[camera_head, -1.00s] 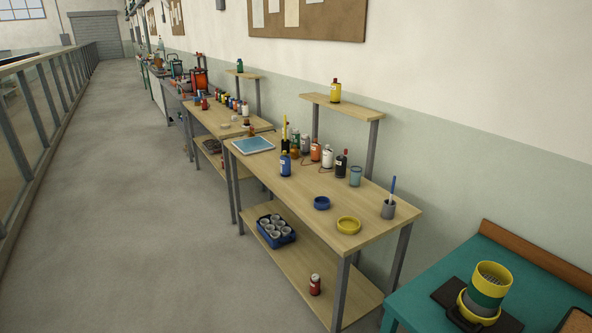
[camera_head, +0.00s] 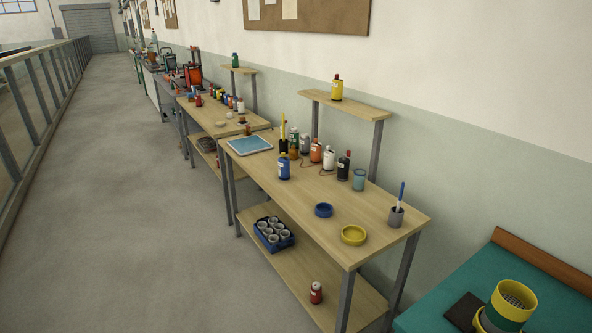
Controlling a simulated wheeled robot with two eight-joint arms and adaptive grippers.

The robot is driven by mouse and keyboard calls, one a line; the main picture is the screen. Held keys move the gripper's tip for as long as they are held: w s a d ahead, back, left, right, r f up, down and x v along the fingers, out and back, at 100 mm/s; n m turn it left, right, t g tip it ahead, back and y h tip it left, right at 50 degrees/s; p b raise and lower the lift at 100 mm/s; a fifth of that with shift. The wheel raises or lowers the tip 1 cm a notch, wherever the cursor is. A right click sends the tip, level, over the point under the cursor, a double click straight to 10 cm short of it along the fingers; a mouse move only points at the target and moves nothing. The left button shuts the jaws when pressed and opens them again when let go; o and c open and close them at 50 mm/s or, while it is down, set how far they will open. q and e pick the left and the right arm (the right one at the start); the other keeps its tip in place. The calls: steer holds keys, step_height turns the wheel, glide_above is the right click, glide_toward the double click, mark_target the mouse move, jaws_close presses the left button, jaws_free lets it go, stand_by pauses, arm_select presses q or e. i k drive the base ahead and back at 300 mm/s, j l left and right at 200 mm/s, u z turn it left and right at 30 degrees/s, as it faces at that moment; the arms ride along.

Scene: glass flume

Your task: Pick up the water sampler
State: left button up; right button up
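I cannot tell for sure which thing is the water sampler. Several bottles stand on the near wooden bench (camera_head: 270,190): a blue one (camera_head: 284,168), an orange one (camera_head: 316,152), a white one (camera_head: 328,159) and a black one (camera_head: 344,166). A clear teal cup (camera_head: 359,180) stands to their right. A yellow-and-green cylinder with a mesh inside (camera_head: 512,303) stands on the teal table at lower right, cut by the frame's bottom edge. Neither of my grippers is in view.
A blue ring-shaped dish (camera_head: 323,210), a yellow one (camera_head: 353,235) and a grey pen cup (camera_head: 396,217) sit near the bench's front. A blue crate of cups (camera_head: 287,243) and a red bottle (camera_head: 316,293) are on the lower shelf. The grey floor (camera_head: 130,210) left is clear, bounded by a railing (camera_head: 50,95).

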mark_target(284, 164)
steer(key=i+j+z, duration=0.1)
steer(key=z, duration=0.35)
steer(key=i+j+z, duration=0.1)
steer(key=z, duration=0.35)
steer(key=j+z, duration=0.15)
steer(key=z, duration=0.3)
steer(key=i+j+z, duration=0.2)
steer(key=j+z, duration=0.15)
steer(key=j, duration=0.6)
steer(key=i+j+z, duration=0.1)
steer(key=j+z, duration=0.25)
steer(key=j, duration=0.65)
steer(key=j+z, duration=0.35)
steer(key=j, duration=0.65)
